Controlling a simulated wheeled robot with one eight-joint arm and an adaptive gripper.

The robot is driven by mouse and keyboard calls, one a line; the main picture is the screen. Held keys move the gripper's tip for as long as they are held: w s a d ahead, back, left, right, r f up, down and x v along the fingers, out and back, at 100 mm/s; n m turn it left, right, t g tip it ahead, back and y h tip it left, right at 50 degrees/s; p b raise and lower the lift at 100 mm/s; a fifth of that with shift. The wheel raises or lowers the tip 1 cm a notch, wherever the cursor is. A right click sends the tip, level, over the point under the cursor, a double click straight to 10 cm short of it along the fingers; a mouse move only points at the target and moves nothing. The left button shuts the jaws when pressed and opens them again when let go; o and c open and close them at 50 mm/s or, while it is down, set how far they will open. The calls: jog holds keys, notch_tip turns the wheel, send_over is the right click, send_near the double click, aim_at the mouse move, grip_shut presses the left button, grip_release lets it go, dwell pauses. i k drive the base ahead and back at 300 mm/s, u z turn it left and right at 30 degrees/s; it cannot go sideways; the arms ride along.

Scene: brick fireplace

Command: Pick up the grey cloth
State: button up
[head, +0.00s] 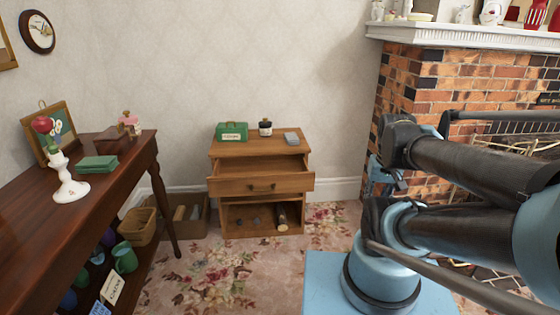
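A small folded grey cloth (291,138) lies on top of the wooden cabinet (230,150), near its right side. Nothing covers it in the head view. My arm fills the right of the head view, in front of the fireplace. What looks like my gripper (379,178) is at the arm's far end, small and partly hidden by the arm. It is to the right of the cabinet and apart from the cloth. I cannot make out its fingers or whether it is open.
A green box (232,131) and a dark jar (265,128) share the cabinet top. Its drawer (262,186) stands pulled out. Patterned carpet (215,275) lies open between table and my base.

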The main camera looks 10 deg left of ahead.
aim_at(292, 138)
jog(key=k, duration=0.6)
jog(key=u, duration=0.5)
jog(key=i, duration=1.85)
jog(key=z, duration=0.6)
